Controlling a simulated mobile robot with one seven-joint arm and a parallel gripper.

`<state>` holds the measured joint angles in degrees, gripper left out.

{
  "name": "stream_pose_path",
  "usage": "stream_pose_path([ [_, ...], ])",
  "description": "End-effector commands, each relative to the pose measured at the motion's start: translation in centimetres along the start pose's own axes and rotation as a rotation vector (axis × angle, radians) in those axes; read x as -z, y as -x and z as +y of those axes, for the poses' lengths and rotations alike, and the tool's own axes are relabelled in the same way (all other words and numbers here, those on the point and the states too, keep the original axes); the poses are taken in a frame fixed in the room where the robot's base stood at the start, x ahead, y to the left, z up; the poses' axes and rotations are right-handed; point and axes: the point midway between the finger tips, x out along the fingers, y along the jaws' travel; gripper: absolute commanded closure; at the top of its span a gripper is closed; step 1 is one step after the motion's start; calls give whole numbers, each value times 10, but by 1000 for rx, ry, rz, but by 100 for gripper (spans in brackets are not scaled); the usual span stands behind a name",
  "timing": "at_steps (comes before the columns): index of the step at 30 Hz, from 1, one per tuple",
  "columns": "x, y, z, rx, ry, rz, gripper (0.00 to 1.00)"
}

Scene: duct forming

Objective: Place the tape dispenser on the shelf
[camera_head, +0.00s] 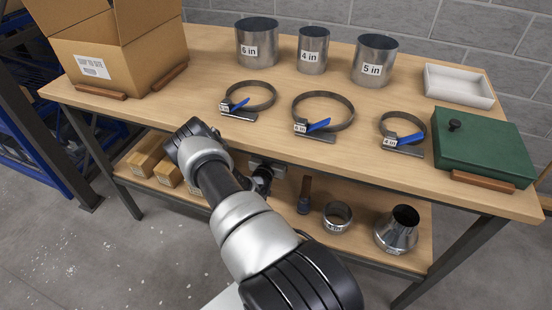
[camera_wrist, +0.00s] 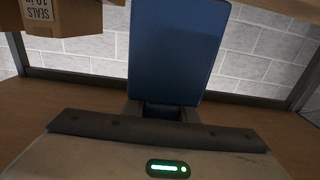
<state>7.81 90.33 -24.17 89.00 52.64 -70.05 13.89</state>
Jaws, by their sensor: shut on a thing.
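My gripper shows in the wrist view (camera_wrist: 162,110), shut on a flat-faced blue thing that looks like the tape dispenser (camera_wrist: 175,50). In the head view my gripper (camera_head: 264,176) is at the bench's front edge, partly hidden by my arm, and the dispenser cannot be made out. The lower shelf (camera_head: 270,215) is a wooden board under the bench top.
Seal boxes (camera_head: 147,158) stand on the shelf's left; a dark-headed tool (camera_head: 304,195), a ring (camera_head: 337,217) and a cone reducer (camera_head: 397,230) stand to the right. The bench top (camera_head: 200,60) overhangs the shelf and carries ducts, clamps, a carton and a green box (camera_head: 480,147).

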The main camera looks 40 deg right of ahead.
Motion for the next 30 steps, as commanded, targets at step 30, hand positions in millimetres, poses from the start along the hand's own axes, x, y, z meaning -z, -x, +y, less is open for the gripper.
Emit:
stream_pose_path([
  [30,-99,0,0,1,-1,2,100],
])
